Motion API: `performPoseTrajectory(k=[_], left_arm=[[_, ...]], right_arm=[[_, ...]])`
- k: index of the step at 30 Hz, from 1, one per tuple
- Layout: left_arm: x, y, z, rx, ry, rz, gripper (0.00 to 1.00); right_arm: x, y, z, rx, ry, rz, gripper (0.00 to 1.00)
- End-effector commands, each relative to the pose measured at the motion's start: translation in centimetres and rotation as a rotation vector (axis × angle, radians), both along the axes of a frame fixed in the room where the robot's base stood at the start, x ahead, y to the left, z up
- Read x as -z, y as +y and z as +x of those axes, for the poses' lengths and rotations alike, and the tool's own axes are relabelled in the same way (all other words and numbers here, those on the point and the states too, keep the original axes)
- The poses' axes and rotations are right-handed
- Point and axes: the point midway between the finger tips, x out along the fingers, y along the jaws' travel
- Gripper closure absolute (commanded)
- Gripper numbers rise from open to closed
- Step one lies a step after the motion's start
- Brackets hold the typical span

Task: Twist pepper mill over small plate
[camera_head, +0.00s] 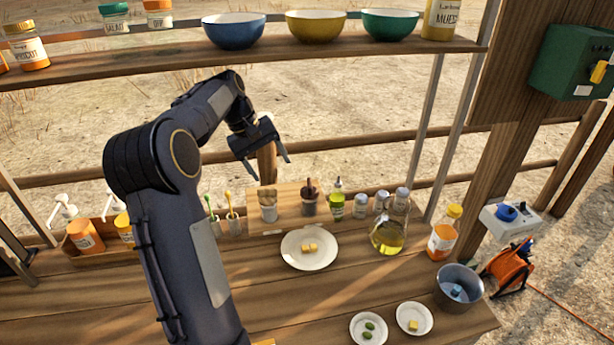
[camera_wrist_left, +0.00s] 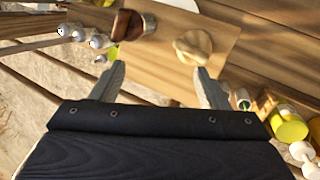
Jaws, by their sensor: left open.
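My left gripper (camera_head: 272,168) is open and empty, above and behind the wooden board (camera_head: 285,222) at the counter's back. Its two fingers also show apart in the left wrist view (camera_wrist_left: 160,72). On the board stand a pale cylinder with a tan top (camera_head: 268,207) and a dark brown piece (camera_head: 309,202). In the wrist view the tan, round wooden top (camera_wrist_left: 193,46) lies ahead of one finger, and the brown piece (camera_wrist_left: 128,24) ahead of the other. I cannot tell which is the pepper mill. Small plates (camera_head: 369,343) (camera_head: 402,327) lie at the front right. My right gripper is out of view.
A larger white plate (camera_head: 296,262) with yellow cubes lies before the board. An oil jug (camera_head: 388,240), green bottle (camera_head: 337,206) and several shakers stand right of the board. A metal pot (camera_head: 452,300) sits near the right edge. A shelf with bowls (camera_head: 234,32) spans above.

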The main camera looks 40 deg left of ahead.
Motion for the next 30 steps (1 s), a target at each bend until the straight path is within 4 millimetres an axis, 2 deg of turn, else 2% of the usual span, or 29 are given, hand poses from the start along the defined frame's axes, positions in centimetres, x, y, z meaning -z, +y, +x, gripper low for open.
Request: performPoseTrajectory(k=[3,6,9,12,15,20,30], left_arm=[[0.1,1.1,-1.1,-0.363,0.113,-0.097,0.31],[0.3,1.8,-1.8,-0.650,0.203,-0.176,0.31],[0.5,2.4,-2.4,-0.881,0.274,-0.239,0.31],[0.7,2.8,-2.9,-1.041,0.323,-0.283,0.31],[0.8,2.9,-3.1,-1.126,0.349,-0.306,0.31],[0.8,2.2,-2.4,-1.153,0.357,-0.314,0.31],[0.8,-3.0,2.1,-1.147,0.357,-0.313,0.31]], right_arm=[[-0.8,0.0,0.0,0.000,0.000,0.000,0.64],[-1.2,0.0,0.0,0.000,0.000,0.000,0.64],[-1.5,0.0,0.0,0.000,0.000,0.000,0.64],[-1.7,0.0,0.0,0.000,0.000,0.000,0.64],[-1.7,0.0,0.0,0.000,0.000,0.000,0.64],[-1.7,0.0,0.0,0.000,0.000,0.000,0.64],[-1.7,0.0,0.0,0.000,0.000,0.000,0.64]])
